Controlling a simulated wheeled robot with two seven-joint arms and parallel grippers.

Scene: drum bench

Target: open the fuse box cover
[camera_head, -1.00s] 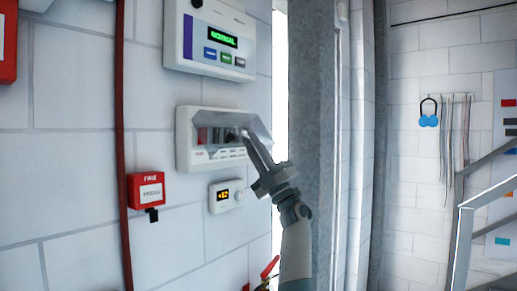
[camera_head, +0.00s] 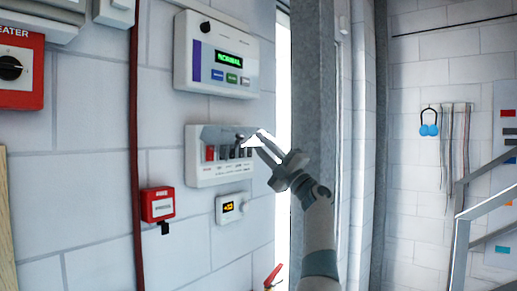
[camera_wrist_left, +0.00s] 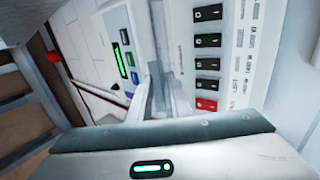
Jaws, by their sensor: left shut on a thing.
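The white fuse box (camera_head: 198,177) is on the wall in the head view, with a row of switches, one red and several black, uncovered at the front. Its grey see-through cover (camera_head: 221,133) is swung up and sticks out from the top edge. My left gripper (camera_head: 256,142) is at the right end of the box, shut on the cover near its right side. In the left wrist view the switches (camera_wrist_left: 207,64) show beside the clear cover (camera_wrist_left: 178,50); the exact grip is hard to make out. My right gripper is not in view.
A panel with a green display (camera_head: 228,60) hangs just above the fuse box. A small orange-lit unit (camera_head: 230,207) and a red fire call point (camera_head: 158,204) are below.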

